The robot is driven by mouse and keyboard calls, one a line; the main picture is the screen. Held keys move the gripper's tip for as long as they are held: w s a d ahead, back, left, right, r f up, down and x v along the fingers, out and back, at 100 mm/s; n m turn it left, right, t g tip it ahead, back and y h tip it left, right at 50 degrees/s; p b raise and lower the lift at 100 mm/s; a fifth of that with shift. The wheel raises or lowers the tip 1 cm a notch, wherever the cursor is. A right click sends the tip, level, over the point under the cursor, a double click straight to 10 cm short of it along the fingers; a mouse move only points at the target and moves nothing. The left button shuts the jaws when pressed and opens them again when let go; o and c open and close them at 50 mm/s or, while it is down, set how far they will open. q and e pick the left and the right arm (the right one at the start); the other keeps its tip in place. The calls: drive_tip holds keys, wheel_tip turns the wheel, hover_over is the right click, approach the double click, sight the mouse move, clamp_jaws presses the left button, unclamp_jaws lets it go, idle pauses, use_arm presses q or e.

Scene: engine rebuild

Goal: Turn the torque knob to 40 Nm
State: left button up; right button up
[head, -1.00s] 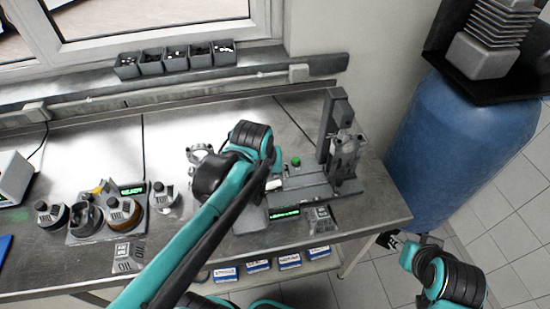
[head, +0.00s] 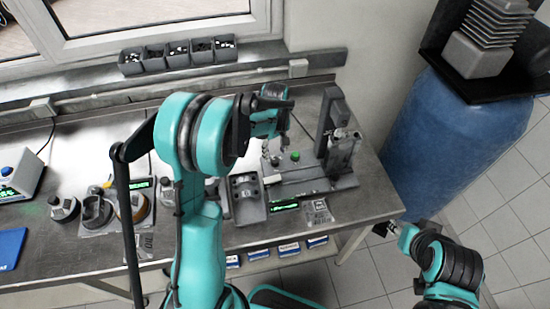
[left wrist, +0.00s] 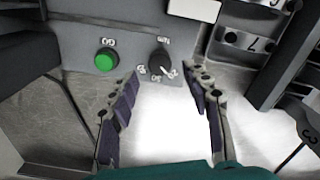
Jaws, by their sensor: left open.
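The torque knob (left wrist: 159,62) is a small dark dial with a white pointer on a grey panel (left wrist: 75,25) in the left wrist view. Its pointer slants to the lower right, and the marks around it are too blurred to read surely. My left gripper (left wrist: 163,75) is open, its fingertips on either side of and just below the knob in that view, with nothing between them. In the head view my left gripper (head: 270,152) hangs over the grey bench station, left of its green button (head: 295,156). My right gripper (head: 383,229) is small and dark beyond the bench's right edge.
The green button (left wrist: 106,60) sits left of the knob in the left wrist view. A grey upright fixture (head: 335,130) stands at the station's right. A lit green display (head: 285,206) is at its front. A blue barrel (head: 450,140) stands right of the bench (head: 375,200).

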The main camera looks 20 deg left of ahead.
sight(275, 160)
use_arm(q)
wheel_tip(275, 160, down, 4)
drive_tip(key=shift+f+b, duration=0.1)
drive_tip(key=shift+b, duration=0.2)
clamp_jaws()
